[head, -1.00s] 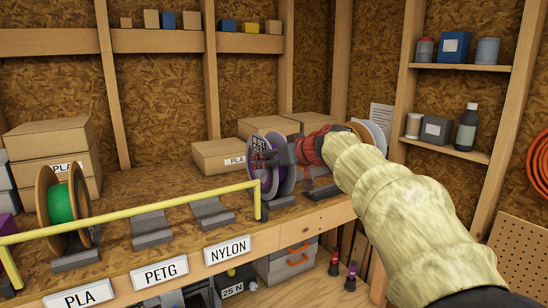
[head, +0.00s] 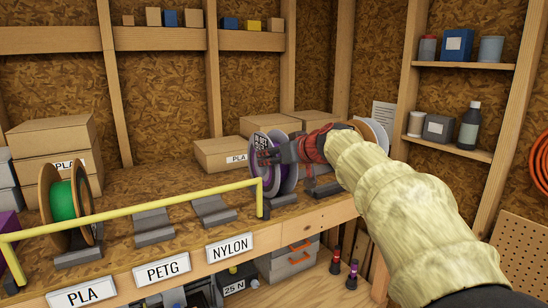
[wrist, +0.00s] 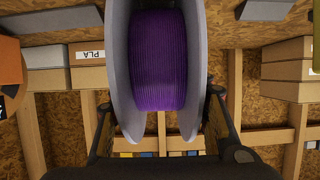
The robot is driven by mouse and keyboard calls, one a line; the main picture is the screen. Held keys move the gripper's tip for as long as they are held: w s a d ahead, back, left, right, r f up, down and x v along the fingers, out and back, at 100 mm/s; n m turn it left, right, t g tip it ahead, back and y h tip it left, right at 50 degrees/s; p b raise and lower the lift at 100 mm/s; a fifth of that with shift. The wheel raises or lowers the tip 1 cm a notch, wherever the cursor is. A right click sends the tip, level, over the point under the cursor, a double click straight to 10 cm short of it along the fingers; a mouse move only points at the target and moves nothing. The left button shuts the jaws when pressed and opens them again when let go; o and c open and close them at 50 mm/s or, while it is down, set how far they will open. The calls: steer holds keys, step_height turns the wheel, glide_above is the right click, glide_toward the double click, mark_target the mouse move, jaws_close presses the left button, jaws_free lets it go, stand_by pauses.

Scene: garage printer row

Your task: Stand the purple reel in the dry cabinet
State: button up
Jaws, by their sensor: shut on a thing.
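The purple reel (head: 288,178), purple filament between pale grey flanges, is in my gripper (head: 278,150) above the right part of the bench. In the wrist view the reel (wrist: 158,60) fills the middle, with dark fingers of my gripper (wrist: 160,112) at both sides of its flanges. My gripper is shut on it. In the head view the gripper and a dark label plate partly cover the reel. I cannot tell whether its lower edge touches the bench or a cradle. I cannot make out the dry cabinet in either view.
A yellow rail (head: 140,208) runs along the bench front, close to the reel. A green reel (head: 62,202) stands in a cradle at left. Empty grey cradles (head: 213,209) sit behind the NYLON and PETG labels. Cardboard boxes (head: 222,153) stand behind. Wall shelves (head: 460,65) are at right.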

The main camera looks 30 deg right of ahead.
mark_target(274, 143)
jaws_close()
steer(key=shift+r+p, duration=0.6)
steer(key=shift+r, duration=1.3)
steer(key=shift+s+d+f+b, duration=0.1)
steer(key=shift+s+b, duration=0.5)
steer(key=s+b, duration=1.1)
steer(key=s, duration=0.8)
steer(key=shift+d+b, duration=0.25)
steer(key=shift+b, duration=0.1)
